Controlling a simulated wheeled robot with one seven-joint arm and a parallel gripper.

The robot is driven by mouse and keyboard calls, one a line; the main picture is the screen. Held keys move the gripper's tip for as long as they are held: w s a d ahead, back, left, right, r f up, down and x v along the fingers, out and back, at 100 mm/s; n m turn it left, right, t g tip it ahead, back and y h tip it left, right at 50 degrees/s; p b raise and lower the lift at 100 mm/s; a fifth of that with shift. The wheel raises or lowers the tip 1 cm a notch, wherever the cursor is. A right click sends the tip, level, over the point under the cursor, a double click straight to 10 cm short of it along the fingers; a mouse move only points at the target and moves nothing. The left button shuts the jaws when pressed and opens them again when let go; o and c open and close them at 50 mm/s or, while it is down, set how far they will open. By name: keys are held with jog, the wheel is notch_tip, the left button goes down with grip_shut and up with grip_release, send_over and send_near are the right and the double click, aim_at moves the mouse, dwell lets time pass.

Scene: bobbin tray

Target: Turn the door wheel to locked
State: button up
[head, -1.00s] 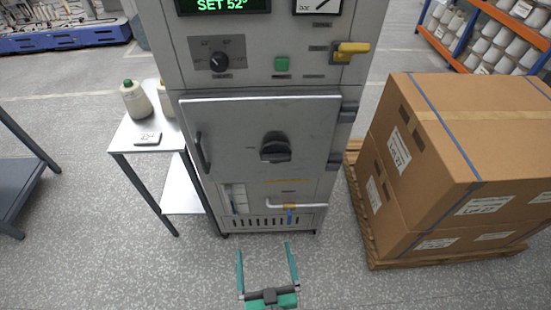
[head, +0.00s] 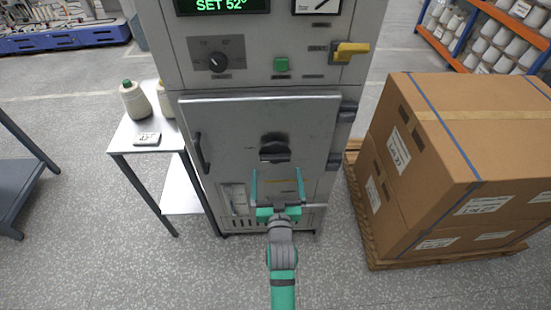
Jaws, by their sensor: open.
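The door wheel (head: 275,148) is a black knob in the middle of the grey cabinet door (head: 225,125). The door lies flat in its frame, with a vertical bar handle (head: 202,152) on its left and hinges on its right. My gripper (head: 277,174) is open and empty, its two green fingers pointing up toward the door. It appears just below the wheel in the picture, with the fingertips to either side of the wheel's lower part. I cannot tell the gap in depth. Any lock marking by the wheel is too small to read.
Above the door are a dial (head: 217,62), a green button (head: 281,64) and a yellow lever (head: 350,50). A small table (head: 127,135) with cones stands at left. Stacked cartons (head: 455,135) on a pallet stand close at right. Floor in front is clear.

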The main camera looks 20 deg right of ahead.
aim_at(276, 161)
jog(key=x, duration=0.8)
jog(key=c, duration=0.9)
